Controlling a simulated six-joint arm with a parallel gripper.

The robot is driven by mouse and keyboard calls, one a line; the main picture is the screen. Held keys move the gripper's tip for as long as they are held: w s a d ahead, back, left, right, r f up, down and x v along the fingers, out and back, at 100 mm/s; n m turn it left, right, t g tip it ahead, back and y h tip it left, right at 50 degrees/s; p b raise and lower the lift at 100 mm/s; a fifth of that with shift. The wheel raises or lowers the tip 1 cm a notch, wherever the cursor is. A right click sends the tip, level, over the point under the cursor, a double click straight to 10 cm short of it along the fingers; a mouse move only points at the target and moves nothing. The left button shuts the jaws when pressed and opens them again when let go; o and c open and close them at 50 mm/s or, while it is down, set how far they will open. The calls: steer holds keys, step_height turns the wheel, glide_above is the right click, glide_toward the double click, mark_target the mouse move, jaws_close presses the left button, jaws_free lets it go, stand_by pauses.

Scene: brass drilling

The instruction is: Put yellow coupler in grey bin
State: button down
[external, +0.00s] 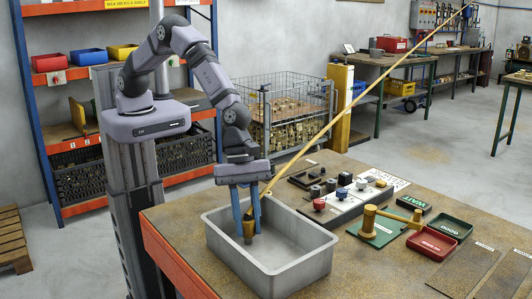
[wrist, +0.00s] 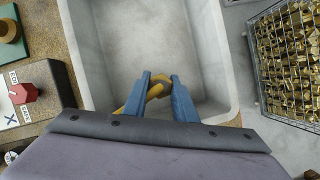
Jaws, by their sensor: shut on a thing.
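My gripper (external: 248,226) points down at the grey bin (external: 293,280), which stands at the near left corner of the bench. Its blue fingers are shut on the yellow coupler (external: 248,238), which is partly hidden between them. The coupler also shows between the fingertips in the wrist view (wrist: 158,86). There the fingertips lie over the bin's (wrist: 80,50) inside, close to one wall. Whether the coupler touches the bin floor, I cannot tell. A long thin yellow line (external: 345,116) runs from beside the gripper up to the top right; it looks joined to the coupler.
Right of the bin are a block with coloured knobs (external: 340,204), a brass piece on a green plate (external: 375,232), a red tray (external: 432,245) and a green tray (external: 450,226). A wire crate of brass parts (external: 290,108) stands behind. The visible bin floor looks empty.

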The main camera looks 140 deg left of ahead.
steer(key=shift+f, duration=0.1)
steer(key=c, duration=1.5)
jaws_free()
steer(key=shift+o, duration=0.2)
steer(key=b+v, duration=0.2)
steer(key=v, duration=1)
steer(key=shift+s, duration=0.15)
steer(key=s+d+f+m+g, duration=0.1)
steer(key=s+d+m, duration=0.1)
steer(key=s+m, duration=0.8)
steer(key=s+d+m+g+y, duration=0.1)
steer(key=s+d+m, duration=0.1)
steer(key=s+m, duration=0.8)
steer(key=s+d+f+m+g, duration=0.1)
steer(key=s+d+m+g, duration=0.1)
steer(key=s+m, duration=0.8)
steer(key=shift+s+f+m+y, duration=0.2)
steer(key=shift+f+m+y, duration=0.2)
steer(key=shift+m, duration=0.4)
